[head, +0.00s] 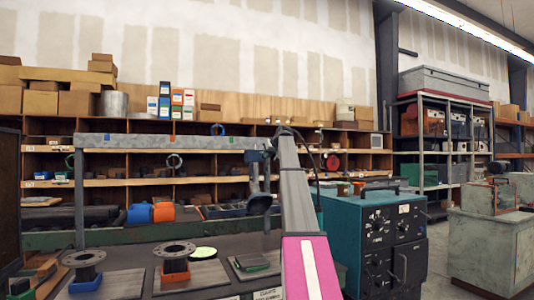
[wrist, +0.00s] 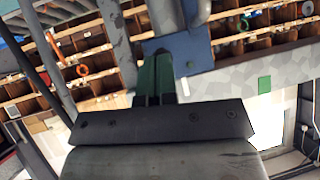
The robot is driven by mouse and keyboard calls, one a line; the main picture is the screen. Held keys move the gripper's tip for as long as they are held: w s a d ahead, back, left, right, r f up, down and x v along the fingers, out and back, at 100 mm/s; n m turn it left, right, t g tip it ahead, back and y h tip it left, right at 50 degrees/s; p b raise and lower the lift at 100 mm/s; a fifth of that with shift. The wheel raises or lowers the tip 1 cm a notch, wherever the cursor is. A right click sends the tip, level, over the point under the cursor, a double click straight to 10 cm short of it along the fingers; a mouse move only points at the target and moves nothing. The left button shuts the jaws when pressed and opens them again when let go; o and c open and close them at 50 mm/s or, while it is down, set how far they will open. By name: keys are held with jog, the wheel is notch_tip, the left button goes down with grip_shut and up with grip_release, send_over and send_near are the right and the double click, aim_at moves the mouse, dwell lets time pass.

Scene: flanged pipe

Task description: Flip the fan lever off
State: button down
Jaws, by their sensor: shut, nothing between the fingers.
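My gripper (wrist: 155,72) shows in the wrist view with its dark green fingers together and nothing between them. Its tips reach the lower left part of a blue plate (wrist: 195,48) in the picture; I cannot tell if they touch it. The plate lies by a grey pipe (wrist: 165,15) and a grey beam (wrist: 225,84). A small pale piece shows just right of the fingers. I cannot make out the fan lever for certain, nor its position. In the head view, a small blue part (head: 252,156) sits under the beam's right end, beside my arm, where my gripper is not clearly visible.
The overhead grey beam (head: 165,141) spans a workbench (head: 128,284) bearing flanged pipe pieces (head: 174,261) and flat plates. A grey duct (head: 260,188) hangs under its right end. A teal cabinet (head: 345,235) with dials stands right of my arm. Shelves (head: 110,182) line the back.

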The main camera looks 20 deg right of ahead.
notch_tip(320, 180, down, 3)
jog(key=t, duration=0.4)
jog(key=shift+r+n, duration=0.1)
jog(key=shift+n, duration=0.2)
jog(key=shift+s, duration=0.1)
jog(key=v, duration=1.4)
jog(key=shift+r, duration=0.2)
jog(key=shift+d, duration=0.2)
